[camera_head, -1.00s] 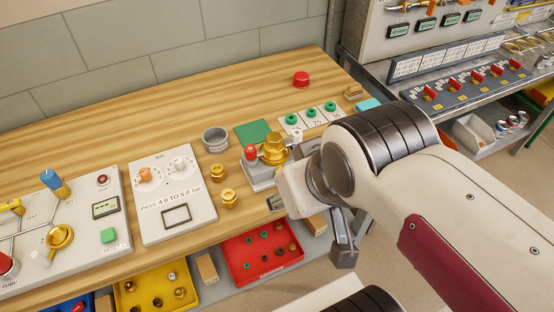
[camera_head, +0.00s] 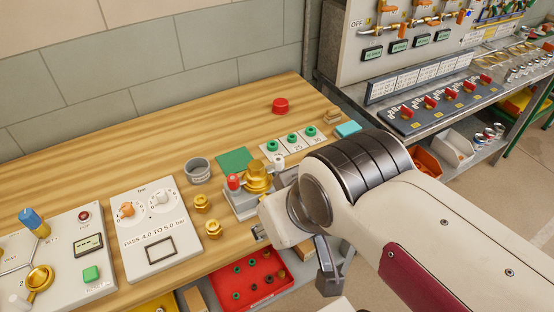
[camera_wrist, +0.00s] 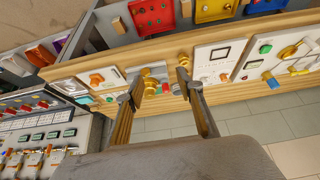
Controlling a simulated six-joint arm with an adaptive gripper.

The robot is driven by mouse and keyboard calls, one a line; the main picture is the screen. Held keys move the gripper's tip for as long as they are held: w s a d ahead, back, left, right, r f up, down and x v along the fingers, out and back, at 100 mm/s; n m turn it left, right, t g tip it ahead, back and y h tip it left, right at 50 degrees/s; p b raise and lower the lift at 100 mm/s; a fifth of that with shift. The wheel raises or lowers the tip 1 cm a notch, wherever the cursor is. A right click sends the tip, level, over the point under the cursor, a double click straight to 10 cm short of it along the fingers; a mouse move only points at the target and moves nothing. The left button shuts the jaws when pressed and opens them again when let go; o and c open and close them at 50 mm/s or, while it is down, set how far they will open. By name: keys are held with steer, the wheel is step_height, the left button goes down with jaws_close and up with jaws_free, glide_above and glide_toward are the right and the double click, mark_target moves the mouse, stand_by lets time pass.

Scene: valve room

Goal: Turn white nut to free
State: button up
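A grey fixture block (camera_head: 240,205) stands near the bench's front edge, left of my wrist, with a gold fitting (camera_head: 257,178) on it. A red-topped part (camera_head: 233,182) sits at its left, and a small white part (camera_head: 278,163) shows beside the gold fitting at its right; I take this for the white nut. In the wrist view the gold fitting (camera_wrist: 149,84) and red part (camera_wrist: 165,88) show beyond the fingers; the white nut is too small to tell there. My gripper (camera_wrist: 160,78) is open and empty, its fingers apart, pointing toward the bench.
Two loose brass fittings (camera_head: 207,216) stand left of the block, next to a gauge panel (camera_head: 150,228). A grey cup (camera_head: 197,170), green pad (camera_head: 235,160) and red knob (camera_head: 280,105) lie behind. A red bin (camera_head: 250,280) hangs below the edge.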

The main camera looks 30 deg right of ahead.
steer(key=m+g+h, duration=0.2)
steer(key=m+h, duration=0.1)
steer(key=m, duration=0.6)
glide_toward(278, 160)
steer(key=shift+w+d+f, duration=0.15)
steer(key=shift+w+f, duration=0.25)
steer(key=shift+f, duration=0.25)
steer(key=shift+x, duration=3.9)
steer(key=shift+s+d, duration=0.1)
steer(key=shift+s, duration=0.05)
